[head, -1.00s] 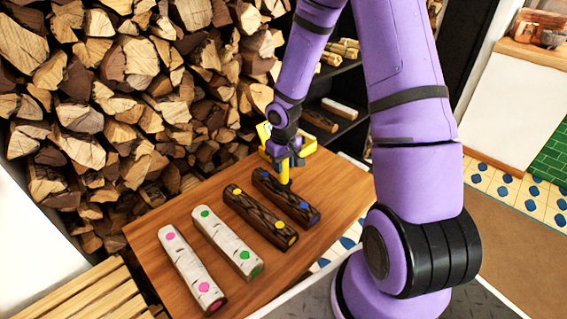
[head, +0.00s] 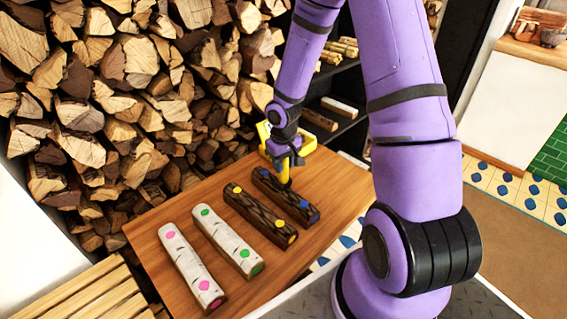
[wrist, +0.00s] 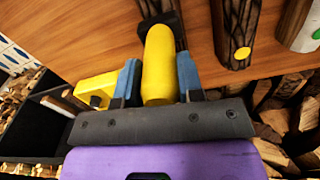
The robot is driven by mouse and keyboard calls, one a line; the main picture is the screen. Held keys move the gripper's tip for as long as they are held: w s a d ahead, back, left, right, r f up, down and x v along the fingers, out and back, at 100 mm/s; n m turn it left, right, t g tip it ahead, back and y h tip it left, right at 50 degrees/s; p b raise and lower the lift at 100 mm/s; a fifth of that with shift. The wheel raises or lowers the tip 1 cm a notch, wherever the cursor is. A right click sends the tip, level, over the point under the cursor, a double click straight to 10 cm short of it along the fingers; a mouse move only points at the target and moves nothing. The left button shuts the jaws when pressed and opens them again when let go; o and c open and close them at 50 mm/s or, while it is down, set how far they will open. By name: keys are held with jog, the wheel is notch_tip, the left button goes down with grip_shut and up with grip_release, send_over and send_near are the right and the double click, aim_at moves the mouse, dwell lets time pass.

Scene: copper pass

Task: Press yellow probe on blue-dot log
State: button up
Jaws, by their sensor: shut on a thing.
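My gripper (head: 285,163) is shut on the yellow probe (wrist: 158,68), with a blue-padded finger on each side of it. In the head view the probe (head: 285,177) points down over the far half of the blue-dot log (head: 298,207). This log is dark, with one blue dot showing near its near end and another on the end face. In the wrist view the probe's dark end lies against the dark bark of a log (wrist: 181,28). I cannot tell whether it touches.
A dark yellow-dot log (head: 262,222) lies just left. Left of it are white logs with green dots (head: 232,248) and pink dots (head: 188,270). All lie on a wooden table (head: 150,232). Stacked firewood (head: 100,110) stands behind, and a dark shelf (head: 350,128) at back right.

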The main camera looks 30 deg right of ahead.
dwell(0.3)
jog(key=shift+r, duration=3.5)
